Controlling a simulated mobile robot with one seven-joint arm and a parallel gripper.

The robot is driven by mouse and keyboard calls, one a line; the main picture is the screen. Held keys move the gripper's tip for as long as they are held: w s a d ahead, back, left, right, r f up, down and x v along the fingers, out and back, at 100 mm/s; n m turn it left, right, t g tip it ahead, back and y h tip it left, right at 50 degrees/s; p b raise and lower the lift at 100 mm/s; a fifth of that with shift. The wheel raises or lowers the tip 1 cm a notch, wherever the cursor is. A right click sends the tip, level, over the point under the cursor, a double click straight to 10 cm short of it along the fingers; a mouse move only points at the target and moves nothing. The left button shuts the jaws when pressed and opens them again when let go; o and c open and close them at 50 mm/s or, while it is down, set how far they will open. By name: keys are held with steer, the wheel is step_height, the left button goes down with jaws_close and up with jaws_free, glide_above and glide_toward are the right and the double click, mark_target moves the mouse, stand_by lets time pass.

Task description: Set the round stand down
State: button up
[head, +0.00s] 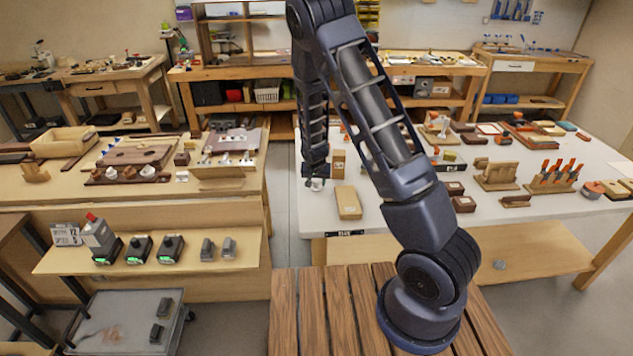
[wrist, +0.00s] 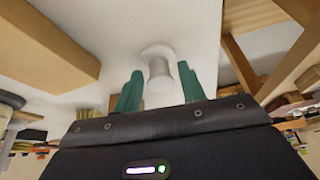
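The round stand (wrist: 159,66) is a small pale spool-like piece with a wider white disc at its far end. In the wrist view it lies between the tips of my gripper's two green fingers (wrist: 160,80). The fingers are apart with the stand's narrower part between them; whether they press on it is unclear. In the head view my gripper (head: 316,178) points down over the left end of the white table (head: 400,212), with the small white stand (head: 317,185) just under it. Whether the stand rests on the table is hard to tell.
A wooden block (head: 348,202) lies close by to the right of the stand, with a smaller wooden block (head: 339,163) behind it. The table's left edge is near, beside a floor gap. Wooden holders (head: 497,176) and orange-handled tools (head: 556,172) stand farther right.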

steer(key=shift+o, duration=0.4)
steer(key=shift+r, duration=0.1)
steer(key=shift+r, duration=0.15)
steer(key=d+v, duration=0.1)
steer(key=v, duration=1)
steer(key=s+d+r+y, duration=0.1)
steer(key=s+d+r, duration=0.5)
steer(key=r, duration=0.4)
steer(key=s+d+r+y, duration=0.1)
steer(key=s+d+r, duration=0.5)
steer(key=r, duration=0.4)
steer(key=s+d+r+n, duration=0.1)
steer(key=s+d+r, duration=0.2)
steer(key=s, duration=0.6)
steer(key=s+d+r+h, duration=0.1)
steer(key=s+d+r, duration=0.3)
steer(key=s, duration=0.6)
step_height(320, 180, up, 2)
steer(key=shift+d+r+n, duration=0.1)
steer(key=shift+d+n, duration=0.25)
steer(key=shift+n, duration=0.05)
